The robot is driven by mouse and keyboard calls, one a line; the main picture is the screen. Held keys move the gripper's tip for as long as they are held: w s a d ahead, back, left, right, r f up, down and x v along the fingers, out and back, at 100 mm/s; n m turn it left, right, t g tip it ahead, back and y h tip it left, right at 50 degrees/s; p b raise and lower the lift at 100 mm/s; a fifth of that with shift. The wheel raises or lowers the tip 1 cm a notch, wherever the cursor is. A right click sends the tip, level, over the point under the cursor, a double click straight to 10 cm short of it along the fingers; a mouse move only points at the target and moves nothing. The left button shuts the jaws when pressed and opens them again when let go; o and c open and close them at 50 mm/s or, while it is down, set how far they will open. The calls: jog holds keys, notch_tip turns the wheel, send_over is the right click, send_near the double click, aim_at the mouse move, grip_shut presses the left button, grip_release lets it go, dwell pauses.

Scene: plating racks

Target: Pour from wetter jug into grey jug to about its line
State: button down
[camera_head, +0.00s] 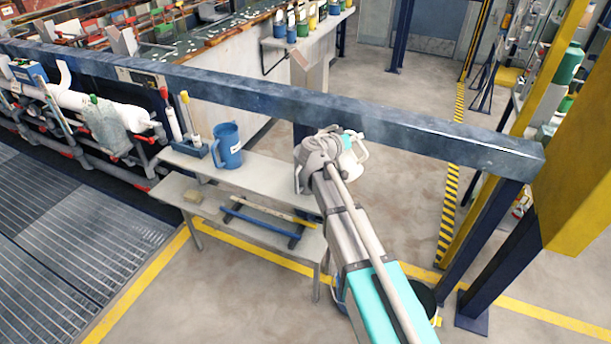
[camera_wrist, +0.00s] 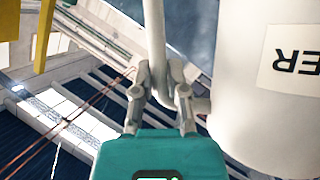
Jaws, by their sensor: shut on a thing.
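The wetter jug is white, with a label ending in "ER" upside down in the wrist view (camera_wrist: 240,75). My gripper (camera_wrist: 162,98) is shut on its white handle, with the body to the right of the fingers. In the head view part of the white jug (camera_head: 357,157) shows beyond my wrist, at the right end of the bench; the rest is hidden. No liquid or line is visible.
A blue jug (camera_head: 227,150) with a label stands on the bench (camera_head: 262,172), left of my arm. A dark blue beam (camera_head: 270,103) crosses behind the bench. Yellow and blue posts stand at right. A dark bucket (camera_head: 421,297) is on the floor, partly behind my arm.

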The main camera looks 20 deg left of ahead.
jog(key=shift+a+r+n+h+b, duration=0.3)
jog(key=shift+a+n, duration=0.1)
jog(key=shift+n, duration=0.3)
dwell(1.7)
jog(key=shift+w, duration=0.1)
jog(key=shift+a+t, duration=0.1)
jog(key=shift+t, duration=0.2)
dwell(0.9)
jog(key=shift+a+r+n, duration=0.1)
jog(key=shift+a+n, duration=0.1)
jog(key=shift+n, duration=0.1)
dwell(0.5)
jog(key=shift+a+r+n, duration=0.2)
jog(key=shift+a+n, duration=0.1)
jog(key=shift+n, duration=0.1)
dwell(0.9)
dwell(0.5)
jog(key=shift+a+r+n+h, duration=0.25)
jog(key=shift+a+n+h, duration=0.05)
jog(key=shift+h, duration=0.2)
dwell(1.2)
